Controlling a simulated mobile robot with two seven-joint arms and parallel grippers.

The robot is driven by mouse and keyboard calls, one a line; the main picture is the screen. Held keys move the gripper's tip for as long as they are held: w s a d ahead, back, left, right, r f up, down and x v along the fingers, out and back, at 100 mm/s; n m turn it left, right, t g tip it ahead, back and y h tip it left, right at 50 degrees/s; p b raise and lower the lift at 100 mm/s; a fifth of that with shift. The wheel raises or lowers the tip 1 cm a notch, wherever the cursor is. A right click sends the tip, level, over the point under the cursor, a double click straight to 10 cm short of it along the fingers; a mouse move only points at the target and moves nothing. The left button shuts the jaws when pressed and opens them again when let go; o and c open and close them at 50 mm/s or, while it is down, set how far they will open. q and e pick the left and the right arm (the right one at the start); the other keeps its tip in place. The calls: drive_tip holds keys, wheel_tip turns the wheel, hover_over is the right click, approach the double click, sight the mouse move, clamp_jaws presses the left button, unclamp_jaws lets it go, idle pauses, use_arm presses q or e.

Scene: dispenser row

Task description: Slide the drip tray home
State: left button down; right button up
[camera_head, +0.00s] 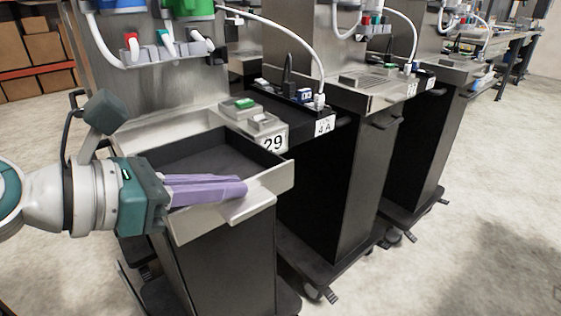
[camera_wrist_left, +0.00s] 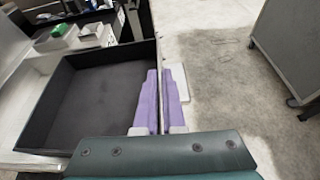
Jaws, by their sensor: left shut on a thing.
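The drip tray (camera_head: 275,190) is a dark, shallow, drawer-like tray with a light metal front. It sticks out of the nearest dispenser cabinet (camera_head: 222,268). My left gripper (camera_head: 240,188) comes in from the left with its purple fingers lying along the tray's front. It is shut on the front wall of the tray. In the left wrist view the fingers straddle that wall, and the empty dark inside of the tray (camera_wrist_left: 95,95) lies to their left. The fingers hide part of the front. My right gripper is in neither view.
More dark dispenser cabinets (camera_head: 325,185) stand to the right. Concrete floor (camera_head: 480,240) is open at the right front. Boxes on a shelf (camera_head: 40,48) stand far left.

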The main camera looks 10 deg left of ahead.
use_arm(q)
drive_tip(key=shift+w+a+b, duration=0.5)
drive_tip(key=shift+w+a, duration=0.2)
drive_tip(key=shift+a, duration=0.2)
drive_tip(key=shift+w+a+b, duration=0.45)
drive_tip(key=shift+w+a, duration=0.25)
drive_tip(key=shift+a, duration=0.15)
drive_tip(key=shift+f, duration=0.25)
drive_tip(key=shift+w+a+f, duration=0.1)
drive_tip(key=shift+a, duration=0.05)
drive_tip(key=shift+w+a+b, duration=0.65)
drive_tip(key=shift+w+a, duration=0.15)
drive_tip(key=shift+a, duration=0.25)
drive_tip(key=shift+w+a+b, duration=0.6)
drive_tip(key=shift+w+a, duration=0.2)
drive_tip(key=shift+a, duration=0.25)
drive_tip(key=c, duration=0.9)
unclamp_jaws()
